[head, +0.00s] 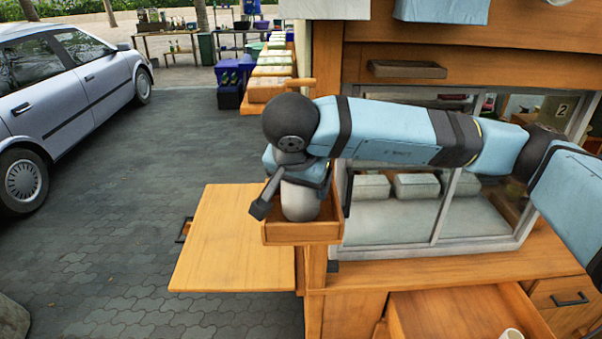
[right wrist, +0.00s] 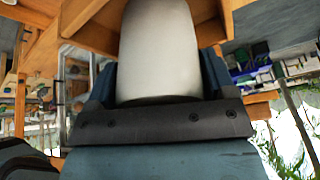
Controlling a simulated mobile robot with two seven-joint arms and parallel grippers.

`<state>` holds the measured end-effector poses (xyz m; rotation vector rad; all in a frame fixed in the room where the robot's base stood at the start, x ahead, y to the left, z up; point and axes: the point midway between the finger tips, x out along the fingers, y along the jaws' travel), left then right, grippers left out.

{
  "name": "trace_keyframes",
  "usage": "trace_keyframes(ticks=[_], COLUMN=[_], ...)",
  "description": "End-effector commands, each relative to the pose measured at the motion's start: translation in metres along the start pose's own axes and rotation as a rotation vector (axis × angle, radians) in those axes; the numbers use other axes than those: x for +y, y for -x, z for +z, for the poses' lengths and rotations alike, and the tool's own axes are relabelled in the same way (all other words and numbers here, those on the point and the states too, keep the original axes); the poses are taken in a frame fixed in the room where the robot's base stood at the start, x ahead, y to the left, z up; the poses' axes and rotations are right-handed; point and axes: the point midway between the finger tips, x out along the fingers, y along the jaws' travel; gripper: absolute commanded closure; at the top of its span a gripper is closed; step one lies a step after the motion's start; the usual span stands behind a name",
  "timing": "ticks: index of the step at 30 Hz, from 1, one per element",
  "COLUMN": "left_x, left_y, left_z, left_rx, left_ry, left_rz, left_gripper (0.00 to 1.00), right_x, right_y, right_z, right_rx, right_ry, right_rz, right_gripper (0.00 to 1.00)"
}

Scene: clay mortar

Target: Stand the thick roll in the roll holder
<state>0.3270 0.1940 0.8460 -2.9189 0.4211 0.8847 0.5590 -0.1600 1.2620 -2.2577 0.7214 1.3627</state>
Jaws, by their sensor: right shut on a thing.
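The thick roll (head: 299,203) is white and looks upright in the head view. It also fills the top middle of the right wrist view (right wrist: 160,50). My right gripper (head: 296,186) is shut on it, with a finger on each side. The roll holder (head: 302,234) is a small open wooden box at the counter's left end. The roll's lower part is within the outline of the holder's walls in the head view. I cannot tell whether its bottom touches the holder's floor. My wrist hides the roll's top. My left gripper is out of view.
A wooden side shelf (head: 232,238) to the left of the holder is bare. A window frame (head: 437,210) stands right behind my arm. An open drawer (head: 468,318) with a small pale round thing (head: 511,334) is at the lower right. A car (head: 70,88) is far left.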

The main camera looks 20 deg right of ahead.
Motion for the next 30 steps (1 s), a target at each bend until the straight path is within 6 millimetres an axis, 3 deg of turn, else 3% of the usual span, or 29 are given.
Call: trace_keyframes(ticks=[1,5,8,26,27,29,30], left_x=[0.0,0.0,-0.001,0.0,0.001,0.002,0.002], left_y=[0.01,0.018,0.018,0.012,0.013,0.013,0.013], left_z=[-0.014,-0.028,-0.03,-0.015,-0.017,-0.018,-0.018], left_rx=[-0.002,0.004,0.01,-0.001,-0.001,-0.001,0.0], left_ry=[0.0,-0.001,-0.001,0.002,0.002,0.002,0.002], left_rz=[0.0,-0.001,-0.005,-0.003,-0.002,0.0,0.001], left_gripper=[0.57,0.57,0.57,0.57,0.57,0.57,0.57], right_x=[-0.004,-0.008,-0.006,-0.005,-0.005,-0.005,-0.005], right_y=[0.008,0.002,-0.011,-0.023,-0.021,-0.021,-0.021], right_z=[-0.012,-0.021,-0.011,-0.006,-0.007,-0.007,-0.007], right_rx=[-0.064,-0.203,-0.192,-0.187,-0.188,-0.188,-0.188], right_ry=[-0.002,0.015,0.02,0.019,0.019,0.019,0.019], right_rz=[0.026,0.08,0.076,0.073,0.073,0.073,0.073], right_gripper=[0.55,0.55,0.55,0.55,0.14,0.0,0.0])
